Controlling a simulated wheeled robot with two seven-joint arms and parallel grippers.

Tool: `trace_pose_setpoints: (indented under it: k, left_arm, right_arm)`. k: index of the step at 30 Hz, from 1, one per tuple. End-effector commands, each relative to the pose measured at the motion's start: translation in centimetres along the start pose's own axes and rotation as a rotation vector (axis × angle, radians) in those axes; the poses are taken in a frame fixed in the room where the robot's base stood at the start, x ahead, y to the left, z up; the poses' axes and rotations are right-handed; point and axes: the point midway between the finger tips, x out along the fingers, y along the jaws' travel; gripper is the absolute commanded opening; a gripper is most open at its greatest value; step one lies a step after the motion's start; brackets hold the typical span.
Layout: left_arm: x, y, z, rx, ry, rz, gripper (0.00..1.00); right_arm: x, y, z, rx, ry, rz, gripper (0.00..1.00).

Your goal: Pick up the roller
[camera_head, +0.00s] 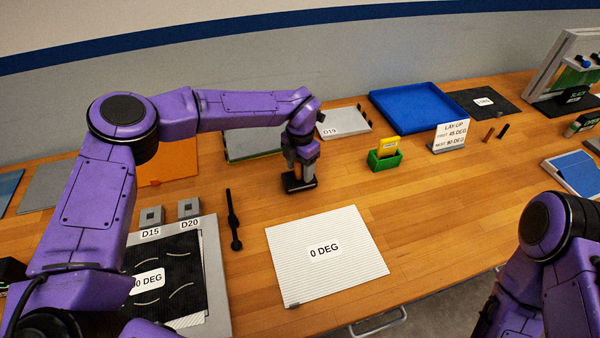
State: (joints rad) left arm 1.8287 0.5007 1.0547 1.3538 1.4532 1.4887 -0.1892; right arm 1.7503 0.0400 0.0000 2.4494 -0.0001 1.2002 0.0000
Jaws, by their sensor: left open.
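My left gripper (300,180) is open, pointing down over the middle of the wooden table. A small dark block-like shape (299,186) shows at its fingertips; I cannot tell whether it is part of the gripper or a separate thing, nor whether it touches the table. No roller can be made out for certain. A slim black tool (233,220) with thicker ends lies to the left of the gripper, apart from it. Two short rods, one brown (489,134) and one black (503,131), lie at the right. My right arm enters at the lower right; its gripper is out of view.
A white ribbed sheet marked 0 DEG (345,271) lies in front of the gripper. A green holder (384,162), a LAY-UP sign (450,136) and a blue tray (415,124) stand to the right. Grey blocks (188,207) stand at left. Bare wood lies around the gripper.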

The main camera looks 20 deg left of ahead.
Motion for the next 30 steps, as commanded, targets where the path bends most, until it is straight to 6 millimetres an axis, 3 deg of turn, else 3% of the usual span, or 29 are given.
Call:
trace_pose_setpoints:
  k: [5,10,22,26,30]
  left_arm:
    - [0.0,0.0,0.0,0.000,-0.001,0.000,0.56]
    - [0.0,0.0,0.0,0.000,-0.001,0.000,0.00]
    - [-0.6,0.0,0.0,0.001,-0.002,0.001,0.00]
    - [-2.6,0.1,0.1,0.000,-0.006,0.002,0.00]
    - [-5.9,-2.4,-1.1,0.006,-0.009,0.003,0.00]
  right_arm:
    - [0.1,0.0,0.1,0.000,-0.001,0.001,0.34]
    - [0.1,0.0,0.1,0.000,-0.001,0.001,0.34]
    - [0.3,0.0,0.2,0.000,-0.001,0.000,0.34]
    - [1.0,-0.1,0.5,0.000,-0.001,0.000,0.34]
    - [2.8,-0.2,1.2,0.000,-0.001,0.000,0.34]
